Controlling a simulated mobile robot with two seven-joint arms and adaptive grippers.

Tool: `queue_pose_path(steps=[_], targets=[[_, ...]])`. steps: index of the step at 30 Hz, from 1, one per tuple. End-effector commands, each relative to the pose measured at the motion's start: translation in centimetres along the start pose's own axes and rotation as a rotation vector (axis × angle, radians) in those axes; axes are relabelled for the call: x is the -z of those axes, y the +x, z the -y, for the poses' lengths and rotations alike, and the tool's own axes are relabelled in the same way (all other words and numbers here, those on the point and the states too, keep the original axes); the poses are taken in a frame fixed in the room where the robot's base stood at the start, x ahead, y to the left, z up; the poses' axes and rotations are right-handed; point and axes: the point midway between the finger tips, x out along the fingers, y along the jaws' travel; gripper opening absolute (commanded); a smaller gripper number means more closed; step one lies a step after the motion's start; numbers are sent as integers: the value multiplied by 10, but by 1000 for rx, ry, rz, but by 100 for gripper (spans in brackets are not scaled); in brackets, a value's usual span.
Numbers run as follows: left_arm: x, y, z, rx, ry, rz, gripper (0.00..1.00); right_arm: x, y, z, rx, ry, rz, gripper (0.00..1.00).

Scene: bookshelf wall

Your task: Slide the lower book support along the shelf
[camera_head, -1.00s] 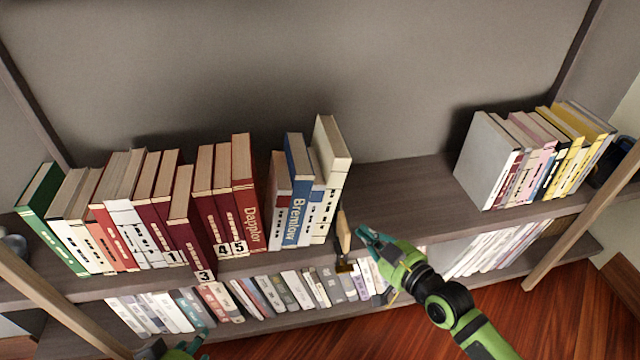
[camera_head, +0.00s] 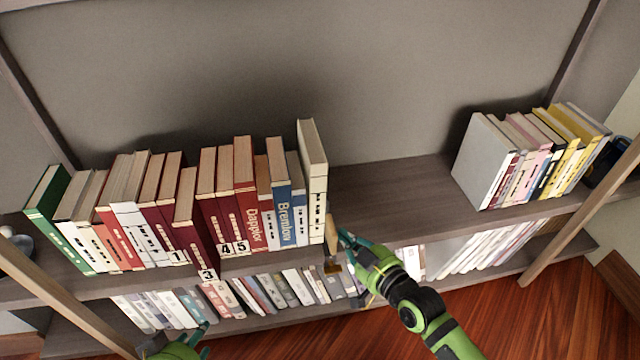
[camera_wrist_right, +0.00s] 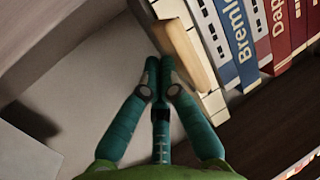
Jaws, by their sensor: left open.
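The book support (camera_head: 331,236), a light wooden piece with a brass-coloured lower part, stands against the right side of the cream book (camera_head: 314,180). It also shows in the right wrist view (camera_wrist_right: 188,52), just beyond the fingertips. My right gripper (camera_head: 345,238) is at the support's right side, its fingers together and empty. The teal fingertips (camera_wrist_right: 159,64) meet beside the wooden piece and appear to touch it. My left gripper (camera_head: 201,340) is low at the bottom left, in front of the lower row, open and partly cut off by the frame.
The upper shelf (camera_head: 395,195) is bare between the support and the grey book (camera_head: 482,160) of the right group. A blue Bremlow book (camera_head: 281,195) and red volumes stand left of the cream book. A wooden post (camera_head: 585,220) rises at the right. Books fill the lower shelf.

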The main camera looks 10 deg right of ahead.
Motion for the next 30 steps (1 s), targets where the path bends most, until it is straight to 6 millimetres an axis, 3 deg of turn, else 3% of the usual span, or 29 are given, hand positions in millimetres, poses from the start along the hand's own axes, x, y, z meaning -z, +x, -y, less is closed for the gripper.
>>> queue_pose_path(steps=[15, 30], targets=[[1, -2, 0, 0, 0, 0, 41, -1, 1, 2, 0, -1, 2, 0], [0, 0, 0, 0, 0, 0, 41, -4, -12, -31, 0, -2, 2, 0]])
